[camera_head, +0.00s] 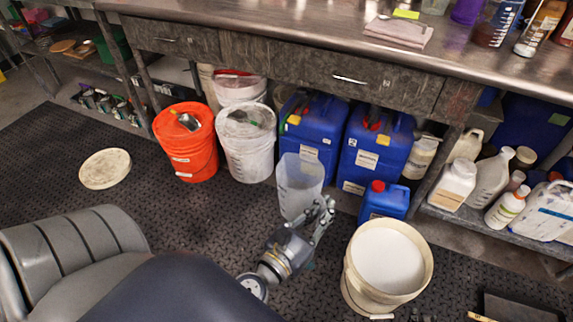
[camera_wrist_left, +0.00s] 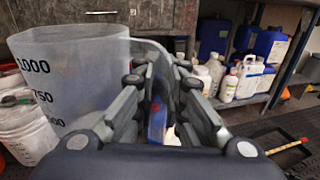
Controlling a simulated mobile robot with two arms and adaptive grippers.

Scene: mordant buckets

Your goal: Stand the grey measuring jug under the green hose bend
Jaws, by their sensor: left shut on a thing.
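The grey measuring jug (camera_head: 300,187) is translucent and held above the dark floor mat, in front of the blue canisters. It looks roughly upright. My left gripper (camera_head: 322,212) is shut on it at its right side. In the left wrist view the jug (camera_wrist_left: 72,75) fills the left, with black volume marks, and its handle lies between the fingers of my left gripper (camera_wrist_left: 165,85). I cannot make out the green hose bend in either view. My right gripper cannot be made out.
A cream bucket with white contents (camera_head: 388,257) stands right of the jug. A small blue red-capped can (camera_head: 385,201), blue canisters (camera_head: 372,150), a white bucket (camera_head: 246,150) and an orange bucket (camera_head: 186,150) line the bench. A round lid (camera_head: 105,168) lies on the mat at left.

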